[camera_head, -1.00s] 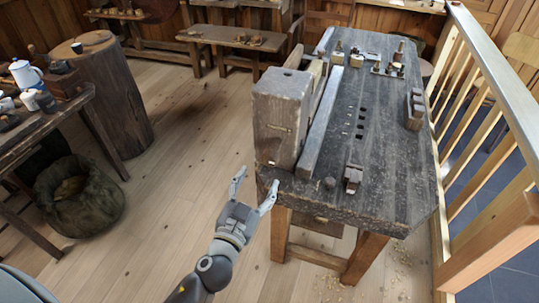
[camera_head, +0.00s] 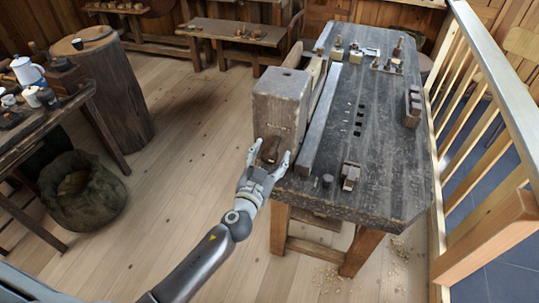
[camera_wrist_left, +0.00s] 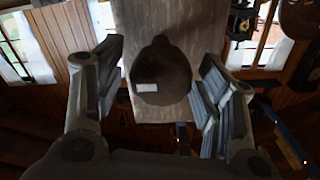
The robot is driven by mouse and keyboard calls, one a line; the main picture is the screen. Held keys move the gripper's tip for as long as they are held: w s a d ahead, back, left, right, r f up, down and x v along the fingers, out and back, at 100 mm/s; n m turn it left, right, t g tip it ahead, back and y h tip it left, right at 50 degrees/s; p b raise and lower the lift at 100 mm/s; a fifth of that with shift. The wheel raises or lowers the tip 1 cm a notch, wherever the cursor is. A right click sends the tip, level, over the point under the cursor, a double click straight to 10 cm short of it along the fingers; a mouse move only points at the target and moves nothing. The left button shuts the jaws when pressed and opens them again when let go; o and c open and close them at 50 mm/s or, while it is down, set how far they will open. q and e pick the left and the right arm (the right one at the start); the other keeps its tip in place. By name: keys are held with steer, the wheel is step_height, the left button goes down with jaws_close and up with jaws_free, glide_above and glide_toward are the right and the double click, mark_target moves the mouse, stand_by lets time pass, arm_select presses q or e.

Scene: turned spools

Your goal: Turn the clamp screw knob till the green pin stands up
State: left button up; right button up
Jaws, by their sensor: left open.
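The clamp screw knob (camera_head: 270,152) is a dark brown rounded piece low on the near face of the big wooden block at the bench's left end. In the left wrist view the knob (camera_wrist_left: 161,72) is dark and round, with a small pale rectangular patch on its face. My left gripper (camera_head: 271,149) is open, its fingers on either side of the knob. In the left wrist view the fingers (camera_wrist_left: 161,60) stand apart, with visible gaps to the knob. I cannot make out a green pin in either view. My right gripper is out of view.
The block (camera_head: 281,100) belongs to a dark workbench (camera_head: 385,160) with small wooden pieces and tools on top. A pale railing (camera_head: 490,85) runs along the right. A stump (camera_head: 108,90), a sack (camera_head: 82,195) and a side table stand left. The floor between is clear.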

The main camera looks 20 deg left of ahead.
arm_select(q)
steer(key=shift+c, duration=0.4)
steer(key=c, duration=1)
steer(key=shift+o, duration=0.2)
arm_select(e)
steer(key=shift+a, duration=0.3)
arm_select(q)
steer(key=shift+m, duration=0.3)
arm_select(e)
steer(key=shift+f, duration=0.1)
